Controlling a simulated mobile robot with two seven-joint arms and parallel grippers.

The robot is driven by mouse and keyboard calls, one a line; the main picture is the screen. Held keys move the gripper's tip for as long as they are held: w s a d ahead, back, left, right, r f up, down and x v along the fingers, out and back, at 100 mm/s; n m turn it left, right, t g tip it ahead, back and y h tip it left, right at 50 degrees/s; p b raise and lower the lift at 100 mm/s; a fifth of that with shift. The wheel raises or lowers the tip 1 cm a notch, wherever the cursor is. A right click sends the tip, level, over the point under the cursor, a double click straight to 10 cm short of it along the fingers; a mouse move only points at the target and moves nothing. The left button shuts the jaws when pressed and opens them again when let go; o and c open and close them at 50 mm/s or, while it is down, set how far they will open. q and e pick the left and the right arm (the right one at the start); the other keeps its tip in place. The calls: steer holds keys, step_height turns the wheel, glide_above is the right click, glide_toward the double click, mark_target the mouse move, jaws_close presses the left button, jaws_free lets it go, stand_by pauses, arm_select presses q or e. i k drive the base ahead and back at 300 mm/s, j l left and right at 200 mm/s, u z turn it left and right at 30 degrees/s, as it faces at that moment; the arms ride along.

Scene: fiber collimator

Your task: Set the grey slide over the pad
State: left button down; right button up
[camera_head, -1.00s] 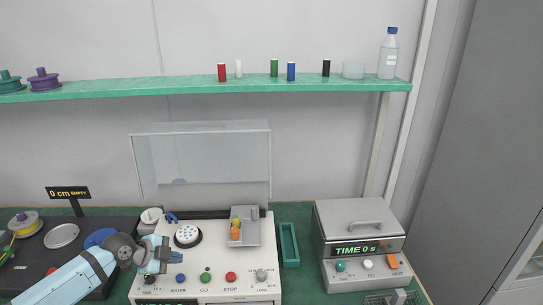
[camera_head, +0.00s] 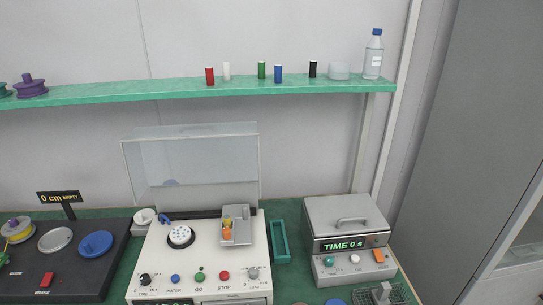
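The grey slide (camera_head: 243,239) is a flat grey plate on the right part of the white machine top, with an orange and yellow piece (camera_head: 227,230) on it. The round white pad (camera_head: 181,236), with dark marks on it, lies to the left of the slide. The slide is beside the pad, apart from it, and the pad is uncovered. Neither of my grippers shows in the head view.
The white machine (camera_head: 205,262) has a raised clear lid (camera_head: 190,170), knobs and buttons on its front. A green tray (camera_head: 280,242) and a grey oven (camera_head: 348,222) stand to its right. A black spool unit (camera_head: 75,262) stands left. A green shelf (camera_head: 180,91) runs above.

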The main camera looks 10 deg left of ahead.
mark_target(239, 215)
steer(key=i+l, duration=0.15)
steer(key=l, duration=0.25)
steer(key=i+l, duration=0.2)
steer(key=l, duration=0.15)
steer(key=i+l, duration=0.15)
steer(key=l, duration=0.25)
